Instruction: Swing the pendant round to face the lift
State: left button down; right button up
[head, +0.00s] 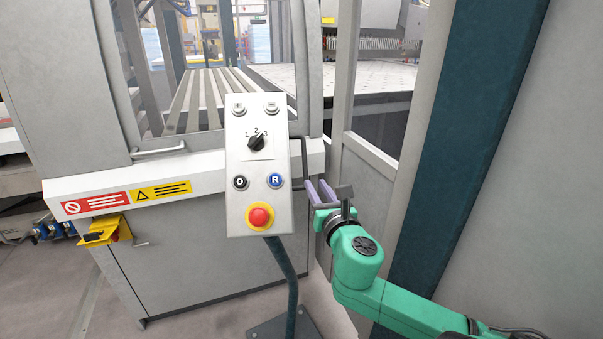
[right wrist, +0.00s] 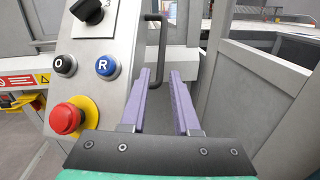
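The pendant (head: 257,205) is a tilted grey control box on a dark post (head: 284,270), with a selector knob, several buttons and a red emergency stop on its face. A dark bar handle (head: 304,158) sticks out from its right side; it also shows in the right wrist view (right wrist: 163,45). My right gripper (head: 316,184) is open, its purple fingers pointing at the handle's lower end. In the right wrist view the handle's lower part appears between the fingertips, not gripped; its depth between them is unclear. My left gripper is out of view. I cannot identify the lift for certain.
A grey machine cabinet (head: 200,250) with warning labels stands behind the pendant, with a slatted table (head: 205,98) beyond. A grey frame panel (head: 368,175) and a dark teal column (head: 470,130) stand close to my right arm. Some floor is clear at the lower left.

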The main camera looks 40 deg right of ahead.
aim_at(304, 165)
jog(key=p+x, duration=0.1)
jog(key=x, duration=1.3)
jog(key=shift+w+d+f, duration=0.15)
jog(key=shift+w+d, duration=0.05)
jog(key=shift+w, duration=0.15)
grip_shut()
dwell(0.5)
